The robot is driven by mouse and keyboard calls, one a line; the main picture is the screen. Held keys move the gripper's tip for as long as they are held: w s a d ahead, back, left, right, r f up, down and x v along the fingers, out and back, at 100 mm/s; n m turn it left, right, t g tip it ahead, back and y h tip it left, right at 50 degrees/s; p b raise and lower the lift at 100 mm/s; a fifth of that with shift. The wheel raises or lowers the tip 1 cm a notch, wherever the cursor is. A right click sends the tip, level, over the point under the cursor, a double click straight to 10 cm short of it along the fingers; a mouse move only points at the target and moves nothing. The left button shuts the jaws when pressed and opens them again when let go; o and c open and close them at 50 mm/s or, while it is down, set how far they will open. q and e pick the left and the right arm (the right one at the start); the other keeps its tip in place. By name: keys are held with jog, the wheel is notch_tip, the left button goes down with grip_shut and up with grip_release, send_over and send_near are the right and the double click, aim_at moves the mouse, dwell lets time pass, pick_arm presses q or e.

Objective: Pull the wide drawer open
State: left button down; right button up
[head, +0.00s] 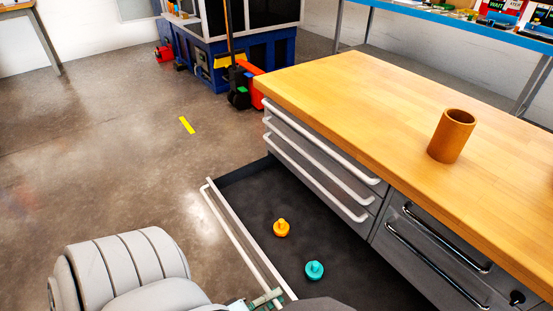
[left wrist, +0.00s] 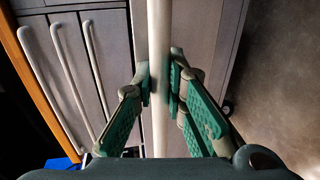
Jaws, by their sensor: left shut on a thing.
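The wide drawer (head: 255,200) at the bottom of the bench is pulled well out, with its dark inside showing. Its long white handle (head: 233,238) runs along the front. My left gripper (head: 266,298) is at the near end of this handle, partly cut off by the lower edge of the head view. In the left wrist view the green-padded fingers (left wrist: 161,84) are shut on the handle (left wrist: 158,30), one on each side. My right gripper is not in view.
An orange knobbed piece (head: 281,228) and a teal one (head: 314,270) lie in the drawer. Shut drawers with white handles (head: 320,170) are above it. A brown cup (head: 452,136) stands on the wooden top (head: 350,95). The floor (head: 120,170) left of the drawer is clear.

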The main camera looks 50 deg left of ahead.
pick_arm(q)
jog(key=c, duration=1.9)
grip_release()
jog(key=v, duration=1.2)
